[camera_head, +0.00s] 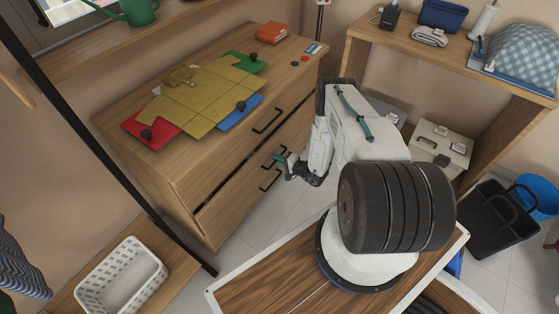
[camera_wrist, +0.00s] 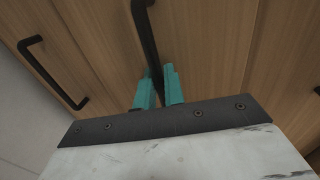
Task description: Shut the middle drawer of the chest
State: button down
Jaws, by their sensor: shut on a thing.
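The wooden chest (camera_head: 186,172) stands against the wall on the left, with black bar handles on its front. The middle drawer (camera_head: 239,187) sits slightly out, with a dark gap along its top edge. My gripper (camera_head: 283,159) is at the chest front, by the middle drawer's handle (camera_head: 272,155). In the wrist view, the teal fingers of my gripper (camera_wrist: 158,88) are shut on a dark bar handle (camera_wrist: 145,28). Another handle (camera_wrist: 54,72) is to the left there, clear of the fingers. My arm hides the right part of the chest front.
A yellow folding board (camera_head: 200,98), red, green and blue panels and an orange box (camera_head: 272,32) lie on the chest top. A white basket (camera_head: 122,277) is at lower left. A wooden shelf (camera_head: 470,67) stands at right. Some tile floor (camera_head: 252,228) before the chest is clear.

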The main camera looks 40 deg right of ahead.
jog(key=x, duration=0.3)
jog(key=shift+w+r, duration=0.1)
jog(key=shift+r, duration=0.25)
jog(key=c, duration=1.6)
grip_release()
jog(key=shift+w, duration=0.1)
jog(key=shift+c, duration=0.2)
jog(key=v, duration=0.8)
jog(key=shift+f, duration=0.15)
